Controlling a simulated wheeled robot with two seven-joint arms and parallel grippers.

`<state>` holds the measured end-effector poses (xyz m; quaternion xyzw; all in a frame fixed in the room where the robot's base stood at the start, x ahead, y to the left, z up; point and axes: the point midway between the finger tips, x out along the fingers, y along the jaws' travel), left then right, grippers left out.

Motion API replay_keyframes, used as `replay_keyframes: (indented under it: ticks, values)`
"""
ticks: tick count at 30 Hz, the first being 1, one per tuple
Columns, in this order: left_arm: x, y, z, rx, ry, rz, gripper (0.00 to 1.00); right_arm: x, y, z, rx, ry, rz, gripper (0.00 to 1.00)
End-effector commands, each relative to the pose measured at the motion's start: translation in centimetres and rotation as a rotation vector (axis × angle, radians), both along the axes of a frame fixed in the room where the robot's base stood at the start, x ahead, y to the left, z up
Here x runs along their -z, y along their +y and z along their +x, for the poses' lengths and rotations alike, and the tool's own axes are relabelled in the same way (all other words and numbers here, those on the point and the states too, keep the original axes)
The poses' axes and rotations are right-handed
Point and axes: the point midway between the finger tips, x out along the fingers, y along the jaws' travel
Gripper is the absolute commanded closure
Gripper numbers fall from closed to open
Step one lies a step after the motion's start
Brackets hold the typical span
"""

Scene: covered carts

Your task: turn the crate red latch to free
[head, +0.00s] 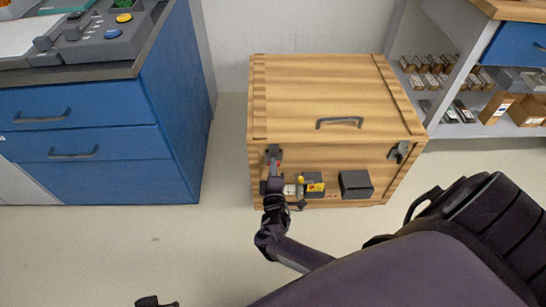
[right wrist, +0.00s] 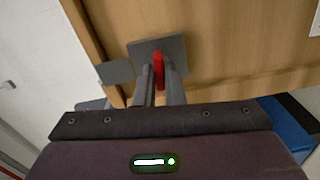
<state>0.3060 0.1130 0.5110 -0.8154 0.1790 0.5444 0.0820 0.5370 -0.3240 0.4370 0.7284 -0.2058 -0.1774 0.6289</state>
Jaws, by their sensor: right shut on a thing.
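The wooden crate (head: 320,95) stands on the floor against the wall with its lid down. In the right wrist view, the red latch (right wrist: 159,70) is a narrow red lever in front of a grey plate (right wrist: 172,52) on the crate's wood. My right gripper (head: 273,172) is at the left part of the crate's front, and it also shows in the right wrist view (right wrist: 160,78). Its two fingers are shut on the red latch, one on each side.
A dark handle (head: 339,122) is on the crate's lid. Another dark latch (head: 398,152) is at the front right. A yellow-and-black block (head: 313,186) and a dark box (head: 355,184) are at the crate's front. A blue cabinet (head: 100,180) stands left, shelves right.

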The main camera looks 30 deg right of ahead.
Motion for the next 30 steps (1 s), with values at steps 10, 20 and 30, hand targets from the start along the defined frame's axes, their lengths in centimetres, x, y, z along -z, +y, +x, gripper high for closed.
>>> replay_keyframes:
  ticks: [10,20,30]
  values:
    - [-0.1,0.0,0.0,0.0,-0.003,-0.002,0.75,0.0,0.0,0.1,-0.001,-0.001,0.002,0.69]
    - [-0.6,0.3,-0.5,-0.007,0.028,0.01,0.75,-0.1,1.4,-2.2,-0.001,0.002,0.004,0.69]
    - [-0.5,1.7,-1.0,-0.03,0.097,0.05,0.75,0.0,3.9,-6.2,-0.001,0.0,0.002,0.69]
